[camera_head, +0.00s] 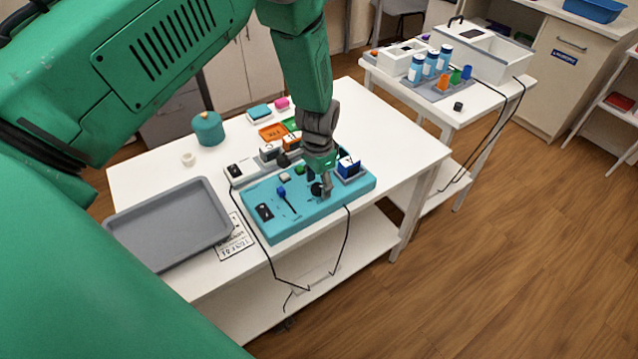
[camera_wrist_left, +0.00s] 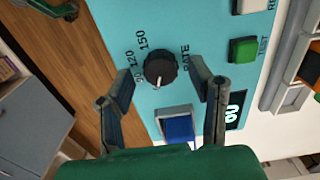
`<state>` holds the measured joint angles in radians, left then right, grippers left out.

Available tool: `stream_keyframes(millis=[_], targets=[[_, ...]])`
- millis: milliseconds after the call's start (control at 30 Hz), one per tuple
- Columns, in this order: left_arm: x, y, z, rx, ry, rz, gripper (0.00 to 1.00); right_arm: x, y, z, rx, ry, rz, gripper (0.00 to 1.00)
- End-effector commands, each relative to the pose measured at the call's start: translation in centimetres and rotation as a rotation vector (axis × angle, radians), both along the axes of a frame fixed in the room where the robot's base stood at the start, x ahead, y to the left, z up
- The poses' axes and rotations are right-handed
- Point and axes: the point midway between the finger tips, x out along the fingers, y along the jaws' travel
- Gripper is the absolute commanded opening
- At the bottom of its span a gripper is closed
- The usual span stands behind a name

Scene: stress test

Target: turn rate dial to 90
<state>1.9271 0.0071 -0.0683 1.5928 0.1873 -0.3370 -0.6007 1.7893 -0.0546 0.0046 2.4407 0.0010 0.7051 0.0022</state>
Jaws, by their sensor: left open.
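The teal device panel (camera_head: 300,209) lies on the white table. Its black rate dial (camera_wrist_left: 160,67) shows in the left wrist view, with a white pointer mark toward the bottom of the picture. The labels 150, 120 and a partly covered 90 run along its left side. The pointer is not at 120 or 150. My left gripper (camera_wrist_left: 160,72) is open, with one finger on each side of the dial; I cannot tell whether either touches it. In the head view, my left gripper (camera_head: 322,184) is over the panel's right part and partly hides the dial.
A green test button (camera_wrist_left: 243,50), a blue switch (camera_wrist_left: 179,128) and a small display (camera_wrist_left: 235,110) sit close to the dial. A grey tray (camera_head: 170,225) lies left of the panel. A teal pot (camera_head: 208,129) stands behind. Black cables hang off the front edge.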

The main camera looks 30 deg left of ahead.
Motion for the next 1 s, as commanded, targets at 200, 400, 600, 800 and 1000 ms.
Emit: stream_keyframes(millis=[200, 400, 600, 800, 1000], targets=[[0.08, 0.02, -1.03, 0.0, 0.0, 0.0, 0.48, -0.01, 0.0, 0.1, 0.0, 0.0, 0.0, 0.26], [0.05, 0.02, -1.02, 0.0, 0.0, 0.001, 0.48, 0.0, 0.0, 0.09, 0.0, 0.0, 0.0, 0.26], [0.07, 0.04, -1.0, 0.0, 0.0, 0.001, 0.0, 0.0, 0.0, 0.09, 0.0, 0.0, 0.0, 0.26], [0.1, 0.06, -0.98, 0.001, -0.001, -0.007, 0.0, 0.0, 0.0, 0.07, 0.0, 0.0, 0.0, 0.26], [0.12, 0.06, -0.98, 0.0, -0.002, -0.066, 0.0, -0.01, 0.01, -0.08, 0.0, 0.0, 0.0, 0.26]])
